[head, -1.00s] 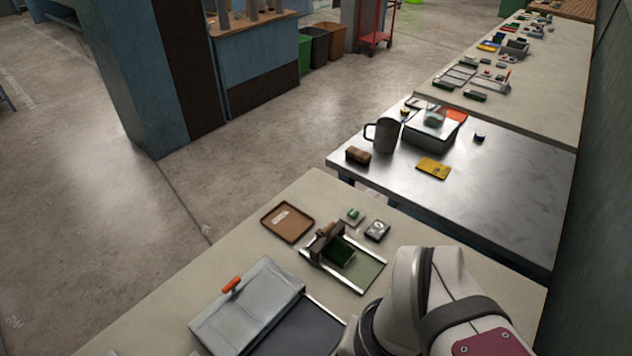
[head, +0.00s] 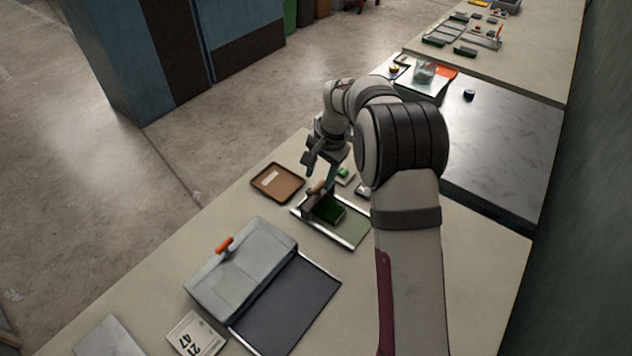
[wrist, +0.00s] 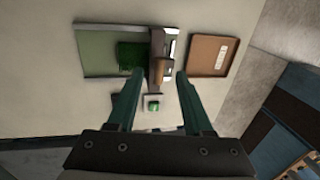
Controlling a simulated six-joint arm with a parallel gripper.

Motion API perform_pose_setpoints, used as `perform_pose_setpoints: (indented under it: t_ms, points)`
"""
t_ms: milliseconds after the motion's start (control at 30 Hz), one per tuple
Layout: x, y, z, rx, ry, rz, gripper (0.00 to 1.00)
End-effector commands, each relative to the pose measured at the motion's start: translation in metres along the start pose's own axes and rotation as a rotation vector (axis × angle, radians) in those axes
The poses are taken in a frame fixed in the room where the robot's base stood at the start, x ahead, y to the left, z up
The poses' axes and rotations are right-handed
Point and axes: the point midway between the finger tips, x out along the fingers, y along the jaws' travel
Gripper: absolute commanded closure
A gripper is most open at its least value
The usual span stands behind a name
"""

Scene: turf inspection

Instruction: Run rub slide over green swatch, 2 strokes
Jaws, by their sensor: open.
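The rub slide (head: 308,204) is a dark block with a wooden handle (wrist: 159,70). It stands across a railed green board (head: 352,231), at the end near the brown tray. The green swatch (head: 329,210), a dark green turf patch, lies on the board right beside the slide; it also shows in the wrist view (wrist: 130,54). My gripper (wrist: 159,75) is open, its two teal fingers pointing at the slide. The handle shows between the fingertips in the wrist view; I cannot tell whether they are level with it. In the head view my gripper (head: 323,178) hangs by the handle.
A brown tray (head: 298,193) with a white label lies beside the board. A small pad with a green block (wrist: 153,104) sits close by. A grey hinged box with an orange handle (head: 242,264), a dark mat (head: 287,307) and a number card (head: 197,335) are nearer.

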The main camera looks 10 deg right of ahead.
Motion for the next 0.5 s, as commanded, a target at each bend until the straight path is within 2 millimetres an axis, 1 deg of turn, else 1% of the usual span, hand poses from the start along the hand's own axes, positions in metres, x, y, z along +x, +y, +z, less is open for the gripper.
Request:
perform_pose_setpoints:
  t_ms: [33, 100, 200, 300, 500]
  points:
    - [0.012, 0.000, 0.001, -0.001, -0.002, 0.002, 0.49]
    - [0.025, 0.000, 0.001, 0.000, -0.002, 0.001, 0.49]
    - [0.036, 0.000, 0.000, -0.001, 0.000, 0.000, 0.49]
    - [0.043, 0.000, 0.000, 0.000, 0.000, -0.001, 0.49]
    - [0.044, 0.000, 0.000, -0.001, 0.001, -0.001, 0.49]
